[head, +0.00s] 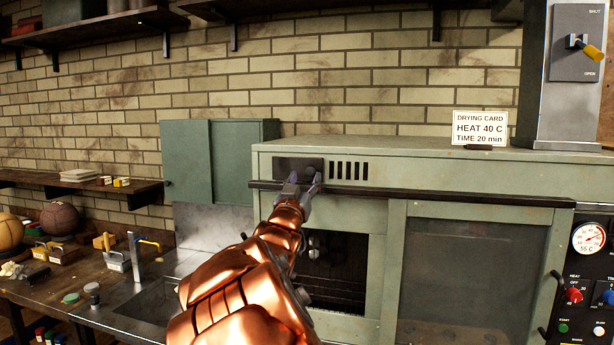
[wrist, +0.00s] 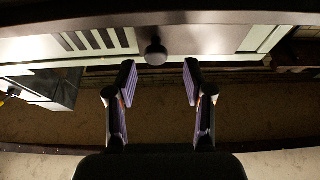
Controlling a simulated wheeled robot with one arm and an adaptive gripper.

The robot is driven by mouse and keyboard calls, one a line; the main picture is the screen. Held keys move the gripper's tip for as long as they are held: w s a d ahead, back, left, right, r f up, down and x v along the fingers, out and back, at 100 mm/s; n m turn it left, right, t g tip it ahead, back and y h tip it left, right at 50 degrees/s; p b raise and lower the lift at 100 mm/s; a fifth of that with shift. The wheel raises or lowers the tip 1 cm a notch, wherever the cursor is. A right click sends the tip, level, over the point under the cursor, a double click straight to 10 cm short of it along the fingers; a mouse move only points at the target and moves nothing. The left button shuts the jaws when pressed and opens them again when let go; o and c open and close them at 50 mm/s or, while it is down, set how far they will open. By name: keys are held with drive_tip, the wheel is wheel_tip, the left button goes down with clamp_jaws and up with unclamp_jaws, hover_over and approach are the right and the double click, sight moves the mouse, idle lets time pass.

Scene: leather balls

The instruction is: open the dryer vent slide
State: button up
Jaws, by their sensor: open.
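The dryer is a pale green cabinet (head: 450,165) with a vent near its top left. The vent has a dark slide plate (head: 283,163) with a small round knob (head: 312,170), and several dark slots (head: 349,170) show to its right. In the wrist view, the knob (wrist: 156,52) sits centred just beyond the fingertips, with the slots (wrist: 95,40) to the left and the plate (wrist: 205,38) to the right. My gripper (head: 304,180) is open in front of the vent; in the wrist view its two fingers (wrist: 158,78) stand apart with nothing between them.
A dark rail (head: 430,193) runs along the cabinet just below the vent. Beneath it are an open bay (head: 335,265) and a windowed door (head: 470,270). A drying card (head: 480,128) and a column with a yellow-tipped lever (head: 590,48) stand at right. A sink bench (head: 130,295) lies left.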

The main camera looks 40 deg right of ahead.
drive_tip(key=v, duration=0.8)
drive_tip(key=shift+a, duration=0.2)
drive_tip(key=shift+s+f, duration=0.1)
drive_tip(key=shift+f, duration=0.05)
drive_tip(key=w+a+f+n+y, duration=0.4)
drive_tip(key=a+f+y, duration=0.4)
drive_tip(key=f+y, duration=0.3)
drive_tip(key=s+a+f+n+g+y, duration=0.3)
drive_tip(key=s+a+f+y, duration=0.25)
drive_tip(key=a+f, duration=0.6)
drive_tip(key=s+a+f+n+g+y, duration=0.1)
drive_tip(key=s+a+f+g, duration=0.25)
drive_tip(key=s, duration=0.35)
drive_tip(key=s+a+f+n+g+y, duration=0.1)
drive_tip(key=s+a+f+g, duration=0.1)
drive_tip(key=s+a+f, duration=0.3)
drive_tip(key=s+d+f+n+g, duration=0.1)
drive_tip(key=s+g, duration=0.5)
drive_tip(key=s, duration=1.4)
drive_tip(key=shift+s+d+f+n, duration=0.25)
drive_tip(key=shift+s+f+n, duration=0.05)
drive_tip(key=shift+f+n, duration=0.2)
